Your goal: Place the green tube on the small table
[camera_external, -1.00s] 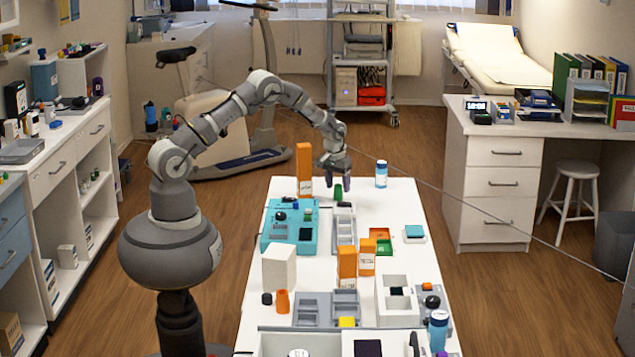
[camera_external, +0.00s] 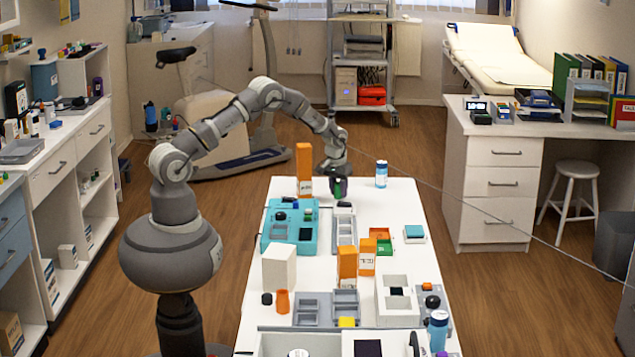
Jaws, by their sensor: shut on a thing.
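The green tube (camera_external: 337,191) stands near the far end of the white table (camera_external: 402,206), right of a tall orange box. My gripper (camera_external: 338,184) reaches down from above and is shut on the tube; its dark fingers cover part of it. I cannot tell whether the tube still touches the table top.
The tall orange box (camera_external: 304,169) stands close left of my gripper. A white and blue bottle (camera_external: 381,174) stands to the right. A teal case (camera_external: 291,226) and a grey tray (camera_external: 344,228) lie nearer. The table's far right part is mostly clear.

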